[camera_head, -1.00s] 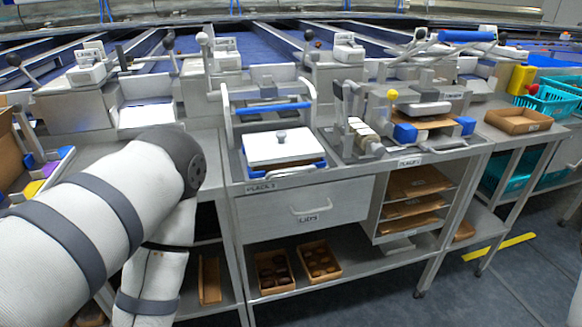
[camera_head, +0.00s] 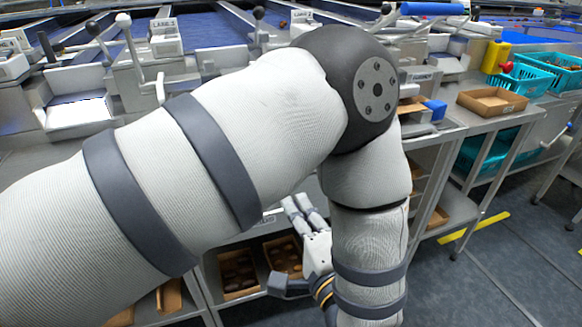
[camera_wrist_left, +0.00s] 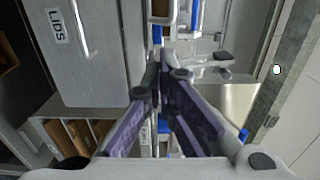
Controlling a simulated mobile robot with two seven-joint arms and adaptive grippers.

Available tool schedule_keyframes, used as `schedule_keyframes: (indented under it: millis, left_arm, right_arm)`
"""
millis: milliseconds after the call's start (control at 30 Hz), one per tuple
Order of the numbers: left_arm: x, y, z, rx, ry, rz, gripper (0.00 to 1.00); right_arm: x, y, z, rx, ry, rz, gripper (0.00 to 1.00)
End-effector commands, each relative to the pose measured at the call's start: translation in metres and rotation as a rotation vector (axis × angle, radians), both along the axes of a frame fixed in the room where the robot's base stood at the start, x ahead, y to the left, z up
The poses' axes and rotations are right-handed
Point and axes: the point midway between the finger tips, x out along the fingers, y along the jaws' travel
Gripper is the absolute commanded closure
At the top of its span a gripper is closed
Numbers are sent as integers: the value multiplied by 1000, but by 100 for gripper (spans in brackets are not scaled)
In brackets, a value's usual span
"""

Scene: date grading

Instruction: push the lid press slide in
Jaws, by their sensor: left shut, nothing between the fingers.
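My left gripper (camera_head: 305,213) hangs in front of the bench, above the lower shelf. Its fingers point up and away. In the left wrist view my left gripper (camera_wrist_left: 165,68) is shut, with the fingertips together and nothing between them. Beyond the fingertips are a pale metal frame and a blue part (camera_wrist_left: 195,16) of the bench equipment; I cannot tell whether the fingers touch them. I cannot make out the lid press slide.
The drawer marked LIDS (camera_wrist_left: 85,50) is left of the fingers in the wrist view. Boxes of dates (camera_head: 238,272) sit on the lower shelf. The floor at lower right is clear.

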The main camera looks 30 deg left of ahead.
Motion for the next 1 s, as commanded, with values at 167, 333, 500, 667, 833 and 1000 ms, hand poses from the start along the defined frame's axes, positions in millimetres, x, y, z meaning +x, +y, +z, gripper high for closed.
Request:
schedule_keyframes:
  millis: [167, 333, 500, 667, 833, 1000]
  left_arm:
    - [26, 31, -1, -2, -1, 4, 100]
    - [49, 59, -1, -1, 0, 3, 100]
    - [66, 78, 0, -3, -2, 1, 100]
    - [73, 85, 0, -3, -2, -1, 100]
    - [73, 86, 0, -3, -2, -2, 100]
    - [74, 86, -1, -3, -1, -1, 100]
  right_arm:
    - [-2, 0, -1, 0, 6, 0, 70]
    - [-3, 0, -2, -1, 9, 0, 70]
    - [-3, 0, -2, -1, 9, 0, 70]
    - [-2, 0, -2, -1, 9, 0, 70]
    - [-3, 0, -2, -1, 9, 0, 70]
    - [-3, 0, -3, -1, 11, 0, 70]
